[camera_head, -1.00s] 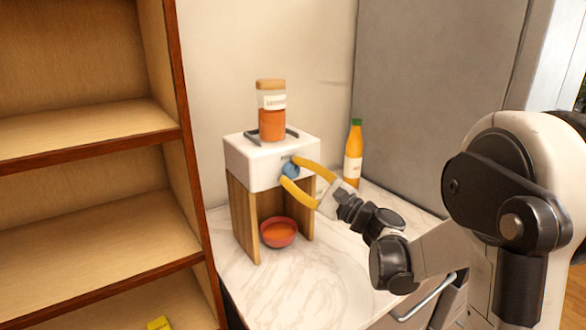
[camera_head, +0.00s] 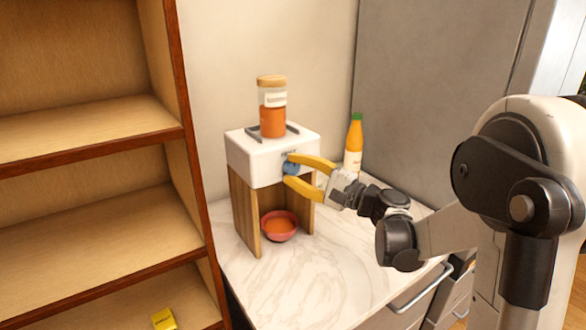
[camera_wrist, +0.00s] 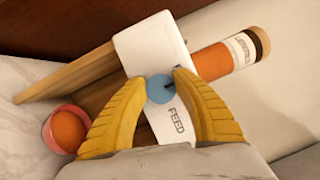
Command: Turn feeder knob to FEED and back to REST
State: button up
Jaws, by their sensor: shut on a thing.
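The feeder (camera_head: 250,155) is a white box on wooden side panels, with a round blue knob (camera_head: 291,169) on its front. My gripper (camera_head: 292,167) has its two yellow fingers closed on the knob, one above and one below. In the wrist view, the knob (camera_wrist: 160,88) sits between the fingertips. Its dark pointer mark points right, and the printed FEED label (camera_wrist: 177,122) lies below and to the right. A clear jar (camera_head: 272,108) with orange contents stands on the feeder. A red bowl (camera_head: 280,226) with orange contents sits under it.
An orange bottle with a green cap (camera_head: 354,146) stands behind my gripper, by the grey panel. Wooden shelves (camera_head: 90,125) fill the left, with a small yellow item (camera_head: 164,319) low down. The marble counter (camera_head: 300,280) is clear in front.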

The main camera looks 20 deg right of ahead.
jog(key=o, duration=1.2)
jog(key=v, duration=1.2)
jog(key=shift+a, duration=0.15)
